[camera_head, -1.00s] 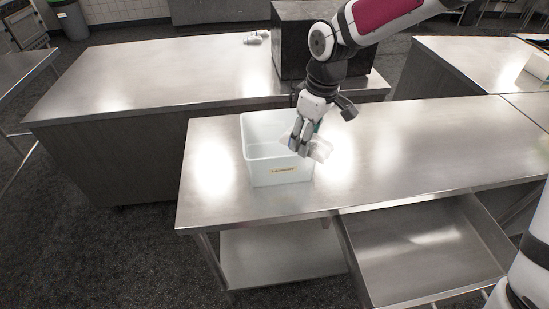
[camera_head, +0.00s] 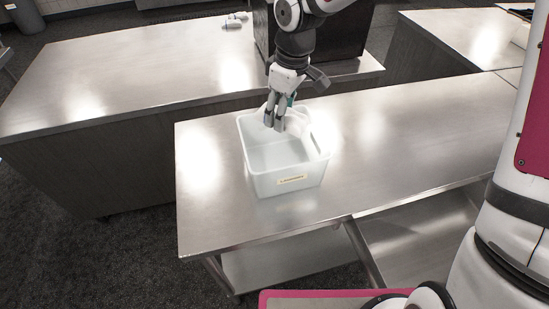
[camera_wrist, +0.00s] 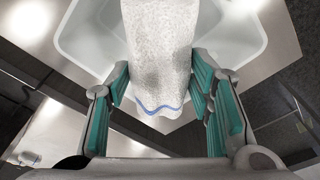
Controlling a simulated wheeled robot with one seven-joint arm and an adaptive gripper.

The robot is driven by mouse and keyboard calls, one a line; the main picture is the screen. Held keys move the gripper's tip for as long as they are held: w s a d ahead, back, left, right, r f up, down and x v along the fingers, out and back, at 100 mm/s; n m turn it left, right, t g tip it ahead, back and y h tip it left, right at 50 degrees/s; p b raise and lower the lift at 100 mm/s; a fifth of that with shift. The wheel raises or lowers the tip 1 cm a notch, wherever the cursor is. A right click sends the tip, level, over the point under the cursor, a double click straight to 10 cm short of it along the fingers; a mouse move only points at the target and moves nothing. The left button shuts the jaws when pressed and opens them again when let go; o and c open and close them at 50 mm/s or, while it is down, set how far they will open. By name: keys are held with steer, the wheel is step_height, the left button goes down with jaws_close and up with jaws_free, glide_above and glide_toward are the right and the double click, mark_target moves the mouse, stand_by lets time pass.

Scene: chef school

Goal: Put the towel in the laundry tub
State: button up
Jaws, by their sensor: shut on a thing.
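The laundry tub (camera_head: 262,184) is a white, open-topped box with a label on its front wall. It stands on the near steel table, and its rim also shows in the wrist view (camera_wrist: 85,40). My gripper (camera_head: 275,124) points down over the far part of the tub. It is shut on the towel (camera_wrist: 158,45), which is white and textured with a blue line near its edge. In the head view the towel (camera_head: 297,122) is a pale patch beside the fingers, at the tub's back right. I cannot tell whether it touches the rim.
The near steel table (camera_head: 400,140) is bare to the right of the tub. A second steel counter (camera_head: 120,75) stands behind it, with a dark box (camera_head: 340,40) close behind my arm and small white items (camera_head: 234,20) at the back.

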steer(key=shift+f, duration=0.75)
steer(key=shift+s+d+f+b, duration=0.1)
steer(key=shift+f+b, duration=0.2)
steer(key=shift+f, duration=0.1)
step_height(320, 180, down, 5)
steer(key=b, duration=0.2)
glide_above(280, 165)
step_height(280, 165, down, 5)
steer(key=shift+d, duration=0.1)
steer(key=shift+f+p, duration=0.45)
steer(key=shift+f, duration=1.9)
steer(key=shift+f, duration=0.15)
steer(key=o, duration=1)
steer(key=shift+o, duration=0.6)
